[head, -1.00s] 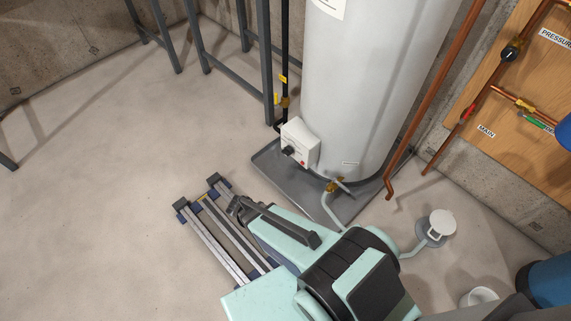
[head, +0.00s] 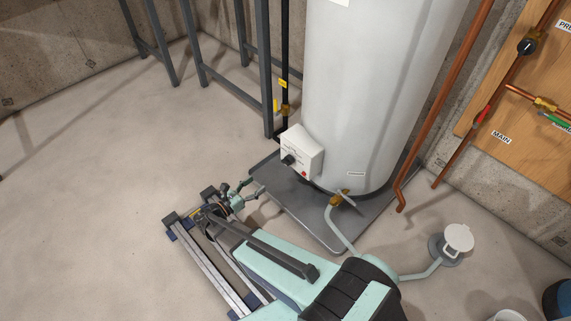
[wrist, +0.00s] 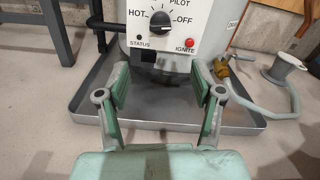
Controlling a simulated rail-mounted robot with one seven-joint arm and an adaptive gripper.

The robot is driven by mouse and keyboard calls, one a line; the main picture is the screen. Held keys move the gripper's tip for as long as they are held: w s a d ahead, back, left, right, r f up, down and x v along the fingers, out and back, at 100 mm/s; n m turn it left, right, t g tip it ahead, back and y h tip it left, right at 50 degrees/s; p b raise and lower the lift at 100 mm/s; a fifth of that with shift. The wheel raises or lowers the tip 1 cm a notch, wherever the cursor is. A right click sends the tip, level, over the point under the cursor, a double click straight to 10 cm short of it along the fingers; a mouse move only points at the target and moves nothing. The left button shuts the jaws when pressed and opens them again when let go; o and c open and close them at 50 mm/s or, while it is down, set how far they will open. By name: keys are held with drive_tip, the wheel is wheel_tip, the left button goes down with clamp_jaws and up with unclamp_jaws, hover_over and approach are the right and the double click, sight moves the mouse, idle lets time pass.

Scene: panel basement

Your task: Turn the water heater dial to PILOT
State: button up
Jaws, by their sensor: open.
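The water heater (head: 375,90) is a tall grey-white tank with a white control box (head: 302,152) low on its front. The black dial (wrist: 160,21) is on the box's face, with HOT to its left, PILOT above right and OFF to its right; it also shows in the head view (head: 288,160). I cannot tell its exact setting. My gripper (wrist: 159,84) is open and empty, with two green fingers spread below and in front of the box, apart from the dial. In the head view my gripper (head: 254,190) is low, left of the tray.
A grey drain tray (head: 315,212) with a raised rim lies under the heater. The red IGNITE button (wrist: 190,43) is below right of the dial. A brass drain valve (head: 338,198) with a hose is at right. Grey metal legs (head: 255,60) stand behind. Floor at left is clear.

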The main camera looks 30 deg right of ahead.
sight(285, 162)
drive_tip(key=b+x, duration=0.5)
drive_tip(key=x, duration=1.1)
drive_tip(key=shift+s+d+f, duration=0.1)
drive_tip(key=c, duration=1.1)
